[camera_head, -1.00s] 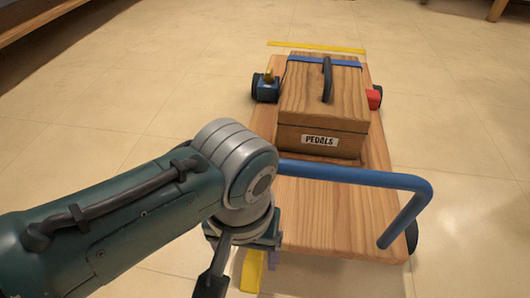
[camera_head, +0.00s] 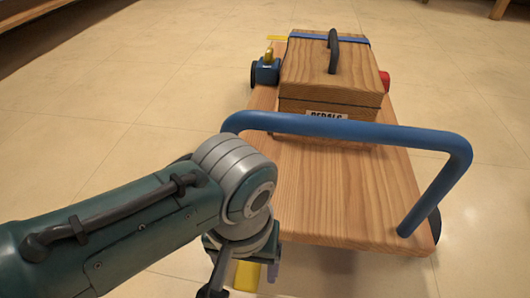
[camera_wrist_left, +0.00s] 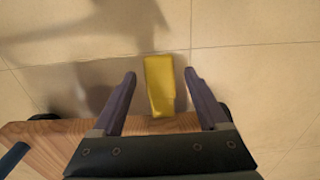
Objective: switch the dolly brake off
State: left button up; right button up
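The wooden dolly (camera_head: 345,195) stands on the floor, with a blue push handle (camera_head: 345,127) over its near end. A yellow tab (camera_wrist_left: 160,86) sticks out past the dolly's edge in the left wrist view; part of it also shows low in the head view (camera_head: 246,276). My left gripper (camera_wrist_left: 160,74) is open, its dark purple fingers on either side of the tab with gaps showing. In the head view my arm hides most of this gripper. I cannot tell the tab's up or down position. My right gripper is in neither view.
A wooden box (camera_head: 330,75) labelled PEDALS, with a blue strap and black handle, sits on the dolly. Tiled floor lies clear around.

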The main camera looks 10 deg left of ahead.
pick_arm(q)
grip_shut()
dwell(0.4)
dwell(0.8)
